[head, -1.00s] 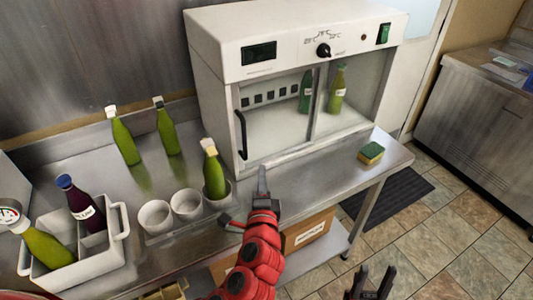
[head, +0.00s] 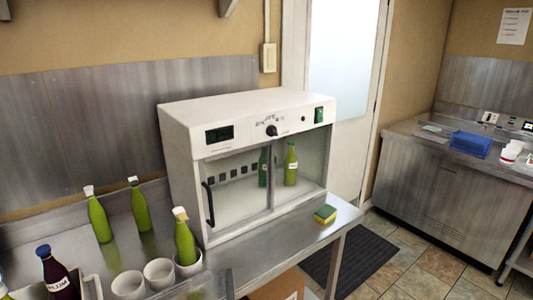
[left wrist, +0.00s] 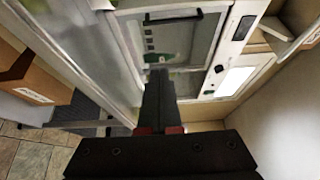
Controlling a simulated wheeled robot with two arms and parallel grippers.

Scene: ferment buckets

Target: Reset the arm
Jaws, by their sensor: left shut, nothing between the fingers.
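My left gripper (left wrist: 159,80) shows in the left wrist view, with its dark fingers together and nothing between them. Beyond the fingertips, the white incubator cabinet appears turned on its side. In the head view the same cabinet (head: 245,115) stands on the steel counter (head: 275,250), with two green bottles behind its glass front, the clearer one being a light green bottle (head: 290,165). At most a faint grey edge at the bottom of the head view could be part of my left gripper. My right gripper is not in view.
Two green bottles stand at the back left of the counter. Another green bottle (head: 184,240) stands in a cup beside two white cups. A dark bottle (head: 57,275) is at lower left.

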